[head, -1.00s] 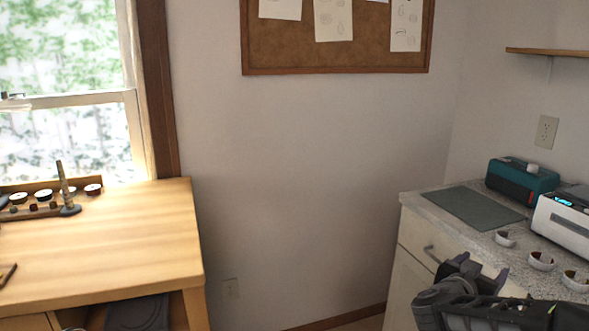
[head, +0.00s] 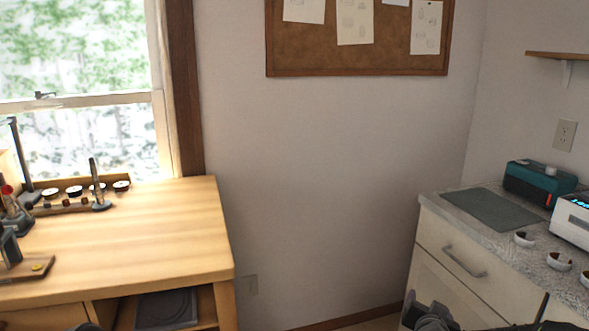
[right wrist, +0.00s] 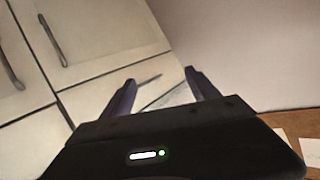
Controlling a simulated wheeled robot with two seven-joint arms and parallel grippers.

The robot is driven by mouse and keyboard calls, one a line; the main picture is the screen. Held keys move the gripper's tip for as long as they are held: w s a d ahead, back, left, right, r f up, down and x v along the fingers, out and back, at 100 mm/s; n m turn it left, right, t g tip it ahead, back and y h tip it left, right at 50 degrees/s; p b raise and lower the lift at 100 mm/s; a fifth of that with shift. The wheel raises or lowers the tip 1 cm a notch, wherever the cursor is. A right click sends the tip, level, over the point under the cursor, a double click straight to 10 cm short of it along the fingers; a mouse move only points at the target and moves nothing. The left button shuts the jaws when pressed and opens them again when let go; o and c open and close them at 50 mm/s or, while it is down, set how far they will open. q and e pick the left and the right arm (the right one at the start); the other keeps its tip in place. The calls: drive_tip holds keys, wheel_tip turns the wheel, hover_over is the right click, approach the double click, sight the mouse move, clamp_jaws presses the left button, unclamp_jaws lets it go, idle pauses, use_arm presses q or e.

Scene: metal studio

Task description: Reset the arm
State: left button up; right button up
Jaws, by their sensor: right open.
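My right gripper (right wrist: 161,78) shows in the right wrist view with its two dark fingers apart and nothing between them. Pale cabinet fronts with dark handles lie beyond the fingers. In the head view only dark grey parts of my right arm show at the bottom right edge, in front of the drawer cabinet (head: 465,285); the fingers cannot be made out there. My left gripper does not show clearly in any view.
A wooden workbench (head: 165,235) with small tools stands at the left. The speckled counter (head: 455,207) at the right carries a grey mat (head: 490,209), a teal device (head: 541,182), a white machine (head: 573,222) and small bowls. Bare wall lies between them.

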drive_tip(key=s+a+f+n+g+y+p, duration=0.2)
drive_tip(key=s+a+f+g+y, duration=0.1)
drive_tip(key=s+a+f, duration=0.45)
drive_tip(key=s+a+f+n+g+y+p, duration=0.15)
drive_tip(key=s+a+f+y, duration=0.25)
drive_tip(key=a+f, duration=0.5)
drive_tip(key=s+a+f+n+g+p, duration=0.1)
drive_tip(key=s+a+f+g+p, duration=0.1)
drive_tip(key=s, duration=0.6)
drive_tip(key=s+a+f+g+y+p, duration=0.1)
drive_tip(key=s+a+f+g+p, duration=0.1)
drive_tip(key=s, duration=0.6)
drive_tip(key=s+a+f+n+g+y+p, duration=0.1)
drive_tip(key=s+a+f+g+p, duration=0.1)
drive_tip(key=s, duration=0.5)
drive_tip(key=shift+s+a+f+n+g, duration=0.4)
drive_tip(key=shift+a+f+g, duration=0.45)
drive_tip(key=shift+a, duration=0.2)
